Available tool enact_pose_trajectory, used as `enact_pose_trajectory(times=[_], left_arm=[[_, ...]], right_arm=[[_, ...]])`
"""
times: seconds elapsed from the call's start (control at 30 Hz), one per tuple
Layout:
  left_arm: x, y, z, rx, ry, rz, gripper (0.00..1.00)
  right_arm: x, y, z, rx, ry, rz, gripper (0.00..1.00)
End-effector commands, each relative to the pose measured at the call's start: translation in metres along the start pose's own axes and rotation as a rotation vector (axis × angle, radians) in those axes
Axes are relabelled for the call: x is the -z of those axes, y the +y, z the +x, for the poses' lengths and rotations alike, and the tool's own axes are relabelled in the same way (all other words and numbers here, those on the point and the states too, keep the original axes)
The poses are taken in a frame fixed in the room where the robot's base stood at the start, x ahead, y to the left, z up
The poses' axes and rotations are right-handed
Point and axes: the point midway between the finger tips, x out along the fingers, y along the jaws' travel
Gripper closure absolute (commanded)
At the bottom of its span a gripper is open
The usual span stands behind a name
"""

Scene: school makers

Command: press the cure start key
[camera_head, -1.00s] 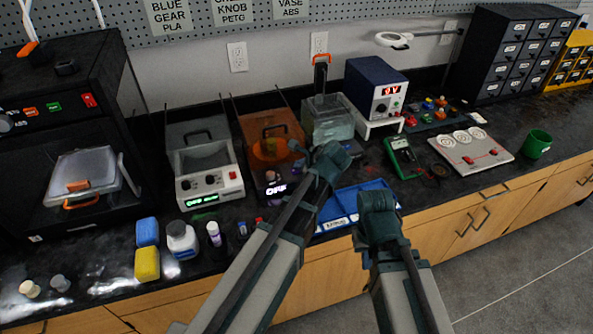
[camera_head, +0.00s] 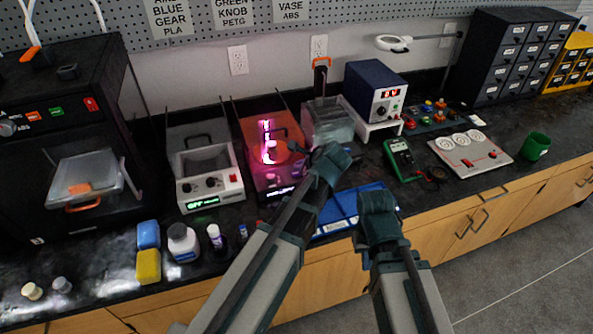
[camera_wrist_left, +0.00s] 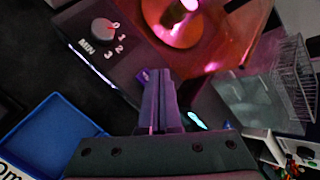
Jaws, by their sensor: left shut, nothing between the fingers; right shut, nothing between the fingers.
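The cure unit (camera_head: 266,150) has an orange see-through cover and a turntable, and pink-purple light glows inside it. In the left wrist view its timer knob (camera_wrist_left: 103,31), marked 0 to 3 MIN, is on the front panel. A small purple key (camera_wrist_left: 143,76) is right by my left fingertips; I cannot tell if they touch it. My left gripper (camera_head: 313,151) is shut and empty at the unit's right front; its fingers also show in the left wrist view (camera_wrist_left: 158,78).
A wash tank (camera_head: 328,122) and a blue power supply (camera_head: 377,90) stand right of the unit. A grey-white heated bath (camera_head: 209,173) stands left. A blue tray (camera_head: 345,212) lies in front, partly behind my arms. A multimeter (camera_head: 401,157) lies to the right.

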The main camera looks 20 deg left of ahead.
Motion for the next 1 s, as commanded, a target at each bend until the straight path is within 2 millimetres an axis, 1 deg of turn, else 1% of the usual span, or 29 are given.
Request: enact_pose_trajectory(times=[0.27, 0.37, 0.9, 1.0], left_arm=[[0.0, 0.0, 0.0, 0.0, 0.0, 0.0, 1.0], [-0.002, -0.002, -0.003, 0.0, 0.0, 0.0, 1.0], [-0.028, -0.028, -0.039, 0.0, 0.0, 0.0, 1.0], [-0.031, -0.031, -0.043, 0.0, 0.0, 0.0, 1.0]], right_arm=[[0.0, 0.0, -0.001, 0.0, 0.0, 0.0, 1.0], [0.0, 0.0, -0.005, 0.0, 0.0, 0.0, 1.0], [-0.003, 0.005, -0.055, 0.0, 0.0, 0.0, 1.0], [-0.004, 0.006, -0.061, 0.0, 0.0, 0.0, 1.0]])
